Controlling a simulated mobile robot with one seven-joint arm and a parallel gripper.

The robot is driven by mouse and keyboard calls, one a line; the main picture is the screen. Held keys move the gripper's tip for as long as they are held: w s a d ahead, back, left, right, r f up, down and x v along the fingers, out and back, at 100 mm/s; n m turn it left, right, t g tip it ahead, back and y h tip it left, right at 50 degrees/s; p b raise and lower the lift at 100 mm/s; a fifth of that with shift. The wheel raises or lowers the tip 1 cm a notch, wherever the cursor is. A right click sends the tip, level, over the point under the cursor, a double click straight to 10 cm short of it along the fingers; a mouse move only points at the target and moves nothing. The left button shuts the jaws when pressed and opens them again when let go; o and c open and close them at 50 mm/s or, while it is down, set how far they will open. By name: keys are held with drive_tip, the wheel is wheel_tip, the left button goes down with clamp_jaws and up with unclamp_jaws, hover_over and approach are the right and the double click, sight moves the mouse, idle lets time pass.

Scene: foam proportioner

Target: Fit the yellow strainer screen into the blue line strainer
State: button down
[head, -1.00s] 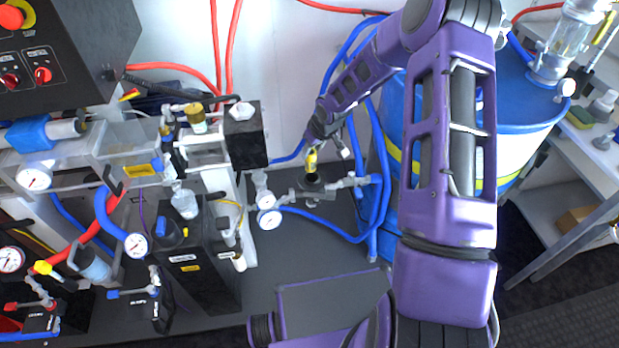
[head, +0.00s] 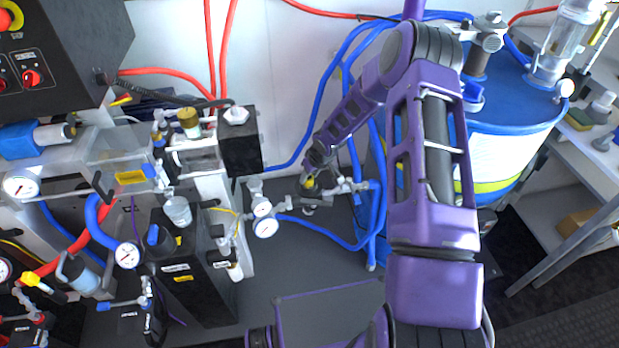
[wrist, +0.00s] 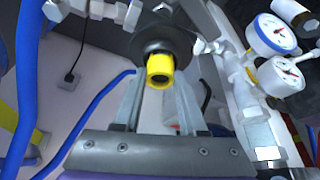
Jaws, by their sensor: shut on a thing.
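The yellow strainer screen (wrist: 160,68) is a short hollow tube between my fingertips in the wrist view, its open end facing the camera. My gripper (wrist: 160,82) is shut on it. The far end of the screen meets or overlaps a dark round fitting (wrist: 150,47); I cannot tell how deep it sits. In the head view the yellow screen (head: 309,183) shows as a small spot below my gripper (head: 314,170), at the line strainer (head: 312,199). The strainer looks dark grey, not blue, and is partly hidden.
Pressure gauges (head: 265,227) and pipe fittings stand close left of the strainer. Blue hoses (head: 345,243) loop at its right and front. A blue drum (head: 510,115) stands behind my arm at right. The grey floor in front is fairly clear.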

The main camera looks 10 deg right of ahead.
drive_tip(key=shift+f+b, duration=0.25)
drive_tip(key=shift+b, duration=0.05)
drive_tip(key=shift+c, duration=2.3)
unclamp_jaws()
drive_tip(key=shift+r+p, duration=0.45)
drive_tip(key=p+v, duration=0.1)
drive_tip(key=v, duration=1)
drive_tip(key=shift+s+r, duration=0.2)
drive_tip(key=shift+r, duration=0.15)
